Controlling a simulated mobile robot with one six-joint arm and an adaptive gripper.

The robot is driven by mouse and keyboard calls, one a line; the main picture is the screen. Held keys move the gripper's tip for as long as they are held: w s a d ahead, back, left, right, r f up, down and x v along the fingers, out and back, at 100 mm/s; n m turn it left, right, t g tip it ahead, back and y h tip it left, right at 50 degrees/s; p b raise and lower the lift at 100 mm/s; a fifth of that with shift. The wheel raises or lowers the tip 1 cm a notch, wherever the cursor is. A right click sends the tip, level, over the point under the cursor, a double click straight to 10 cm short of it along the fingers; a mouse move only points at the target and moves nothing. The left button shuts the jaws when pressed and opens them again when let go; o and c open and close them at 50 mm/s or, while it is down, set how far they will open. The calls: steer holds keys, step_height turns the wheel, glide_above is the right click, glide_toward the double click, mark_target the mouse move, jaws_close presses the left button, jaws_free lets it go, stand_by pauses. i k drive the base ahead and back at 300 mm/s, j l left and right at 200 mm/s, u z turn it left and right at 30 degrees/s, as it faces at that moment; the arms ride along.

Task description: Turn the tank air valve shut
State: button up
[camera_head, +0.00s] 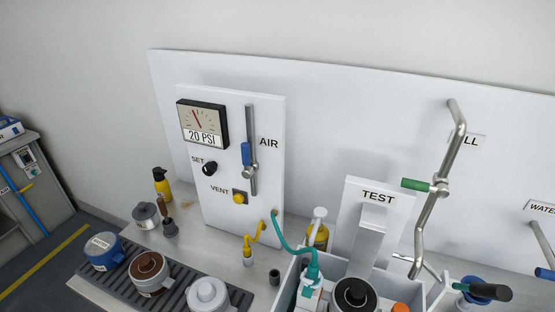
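A valve with a blue lever (247,153) sits on a vertical grey pipe (252,120) on the white panel (225,106), beside the word AIR. The lever stands upright, roughly in line with the pipe. A gauge (203,123) on the same panel has a plate reading 20 PSI. Below it are a black knob (210,168) marked SET and a yellow button (240,197) marked VENT. My gripper is not in view.
A yellow hose (254,235) and a teal hose (290,247) hang below the panel. A TEST stand (377,200) and a green-handled pipe valve (415,184) stand to the right. Space before the lever looks clear.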

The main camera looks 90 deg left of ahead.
mark_target(248, 172)
steer(key=u, duration=3.2)
